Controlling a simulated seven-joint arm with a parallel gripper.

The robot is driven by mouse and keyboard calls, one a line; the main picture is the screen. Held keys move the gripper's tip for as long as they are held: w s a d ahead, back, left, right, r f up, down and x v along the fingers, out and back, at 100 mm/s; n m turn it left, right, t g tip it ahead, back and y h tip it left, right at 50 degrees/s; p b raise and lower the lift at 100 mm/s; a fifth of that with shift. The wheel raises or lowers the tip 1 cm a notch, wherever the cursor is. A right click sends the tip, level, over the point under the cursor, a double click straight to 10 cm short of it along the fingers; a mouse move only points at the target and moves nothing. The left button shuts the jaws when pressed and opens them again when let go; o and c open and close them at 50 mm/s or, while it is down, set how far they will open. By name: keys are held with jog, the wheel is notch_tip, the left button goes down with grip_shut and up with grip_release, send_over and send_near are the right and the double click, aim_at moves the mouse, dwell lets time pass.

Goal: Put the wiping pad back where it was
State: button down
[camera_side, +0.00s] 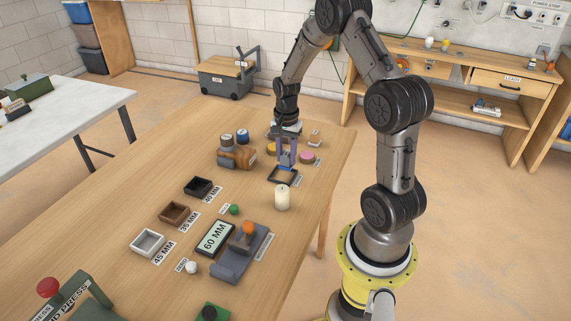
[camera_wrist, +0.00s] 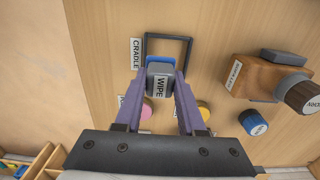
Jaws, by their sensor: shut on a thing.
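The wiping pad (camera_wrist: 159,80) is a small grey block with a blue edge and a "WIPE" label. My gripper (camera_wrist: 161,96) is shut on it, with a purple finger on each side. The cradle (camera_wrist: 188,52) is a dark square frame, labelled "CRADLE", lying on the table. In the wrist view the pad covers the cradle's near edge, and most of the frame's inside shows bare wood. In the side view my gripper (camera_side: 287,164) points down just behind the cradle (camera_side: 283,180). The pad is hard to make out there, and its height above the table is unclear.
A pink disc (camera_side: 307,157) and a yellow disc (camera_side: 271,149) lie close to my gripper. A brown wooden block (camera_side: 235,158) with dark knobs and a blue-topped jar (camera_side: 242,137) stand left. A cream candle (camera_side: 282,197) stands in front of the cradle.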

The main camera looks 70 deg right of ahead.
aim_at(286, 164)
jog(key=shift+w+d+f, duration=0.1)
jog(key=shift+w+f, duration=0.05)
jog(key=shift+f, duration=1.7)
jog(key=shift+f, duration=0.1)
jog(key=c, duration=0.5)
grip_release()
